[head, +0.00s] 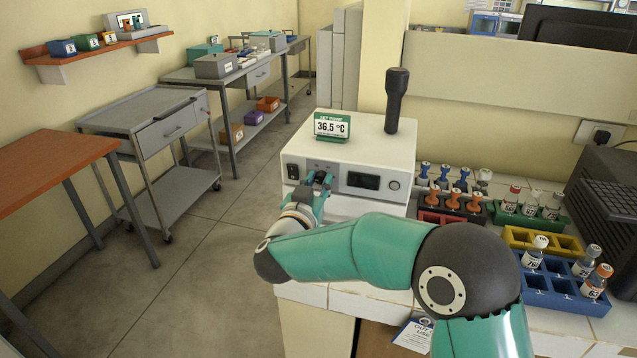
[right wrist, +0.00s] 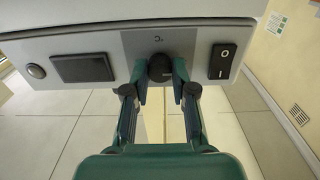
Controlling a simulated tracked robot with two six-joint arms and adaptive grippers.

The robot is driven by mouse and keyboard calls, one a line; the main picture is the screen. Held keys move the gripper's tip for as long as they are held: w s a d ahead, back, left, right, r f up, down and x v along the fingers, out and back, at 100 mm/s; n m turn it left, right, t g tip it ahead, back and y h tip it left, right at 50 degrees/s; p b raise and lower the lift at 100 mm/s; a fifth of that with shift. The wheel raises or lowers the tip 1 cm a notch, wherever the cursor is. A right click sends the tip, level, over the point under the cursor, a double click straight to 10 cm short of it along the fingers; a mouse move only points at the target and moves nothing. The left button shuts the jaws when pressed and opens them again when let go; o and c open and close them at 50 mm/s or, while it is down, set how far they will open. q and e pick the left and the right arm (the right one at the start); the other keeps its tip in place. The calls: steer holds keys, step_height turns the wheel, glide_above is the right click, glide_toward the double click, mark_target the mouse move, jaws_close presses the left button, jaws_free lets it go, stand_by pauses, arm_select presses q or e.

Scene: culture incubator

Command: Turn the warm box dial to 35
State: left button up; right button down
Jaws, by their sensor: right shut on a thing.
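The warm box (head: 352,155) is a white unit on the bench, with a dark display (head: 363,181), a round button and a black rocker switch (head: 293,171) on its front. The dial (right wrist: 160,68) is a black knob on a grey panel, between the display and the switch in the right wrist view. My right gripper (right wrist: 160,75) is shut on the dial, one finger on each side. In the head view, my right gripper (head: 318,184) is at the box front and hides most of the dial. The display shows no readable number. My left gripper is not in view.
Bottle racks (head: 562,284) fill the bench at right. A grey cart (head: 150,130) and open floor lie at left.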

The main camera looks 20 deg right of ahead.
steer(key=m+b, duration=0.2)
steer(key=b, duration=0.1)
steer(key=shift+f, duration=0.15)
steer(key=m+b, duration=0.5)
steer(key=shift+m, duration=0.3)
steer(key=shift+d+m+b, duration=0.1)
steer(key=shift+m+b, duration=1.9)
steer(key=shift+m, duration=0.1)
steer(key=c, duration=0.9)
jaws_free()
steer(key=shift+s, duration=0.1)
steer(key=shift+c, duration=0.2)
